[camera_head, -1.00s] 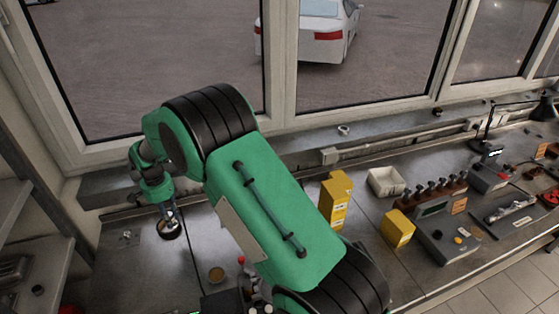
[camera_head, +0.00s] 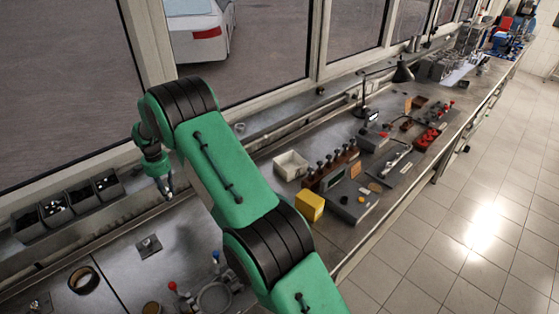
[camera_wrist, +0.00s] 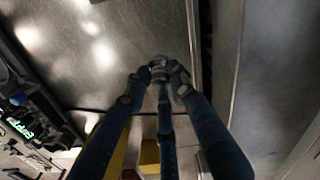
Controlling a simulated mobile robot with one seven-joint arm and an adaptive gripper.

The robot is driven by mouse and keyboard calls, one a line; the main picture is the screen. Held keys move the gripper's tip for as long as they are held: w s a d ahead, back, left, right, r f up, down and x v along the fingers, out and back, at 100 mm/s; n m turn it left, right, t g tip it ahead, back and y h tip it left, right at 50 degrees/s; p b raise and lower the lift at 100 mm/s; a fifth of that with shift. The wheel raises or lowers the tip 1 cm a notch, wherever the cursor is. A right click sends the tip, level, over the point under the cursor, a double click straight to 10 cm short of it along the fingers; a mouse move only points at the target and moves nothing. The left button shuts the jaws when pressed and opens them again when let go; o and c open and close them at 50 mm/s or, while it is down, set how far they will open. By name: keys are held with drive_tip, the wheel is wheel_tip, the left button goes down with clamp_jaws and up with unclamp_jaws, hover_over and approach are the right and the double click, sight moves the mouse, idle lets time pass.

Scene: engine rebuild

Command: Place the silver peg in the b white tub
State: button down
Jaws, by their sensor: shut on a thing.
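The white tub (camera_head: 290,164) is a small open box on the bench, right of my gripper in the head view. I see no letter on it. My gripper (camera_head: 167,190) hangs over the bench near the window ledge, left of the tub and apart from it. In the wrist view, my gripper's (camera_wrist: 158,74) fingers meet around a small silver piece, apparently the silver peg (camera_wrist: 158,66). Most of it is hidden by the fingers.
A yellow box (camera_head: 310,205) and a rack of upright dark pegs (camera_head: 332,167) stand near the tub. Black bins (camera_head: 68,203) line the left ledge. A dark ring (camera_head: 84,279) lies at lower left. A lamp (camera_head: 402,72) stands farther back.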

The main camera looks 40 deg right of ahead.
drive_tip(key=s+d+m+p, duration=0.1)
drive_tip(key=s+d, duration=0.4)
drive_tip(key=d, duration=1.4)
drive_tip(key=s+d+m+p, duration=0.2)
drive_tip(key=s+d, duration=0.3)
drive_tip(key=d, duration=1.4)
drive_tip(key=s+d+m+p, duration=0.1)
drive_tip(key=s+d+m, duration=0.3)
drive_tip(key=d, duration=1.4)
drive_tip(key=shift+s+d+f+p, duration=0.2)
drive_tip(key=shift+s+d+p, duration=0.2)
drive_tip(key=shift+s, duration=0.6)
drive_tip(key=shift+f+p, duration=0.4)
drive_tip(key=shift+f, duration=2.5)
drive_tip(key=shift+f, duration=0.1)
drive_tip(key=shift+f+p, duration=0.3)
drive_tip(key=shift+f, duration=1.7)
drive_tip(key=shift+f, duration=0.15)
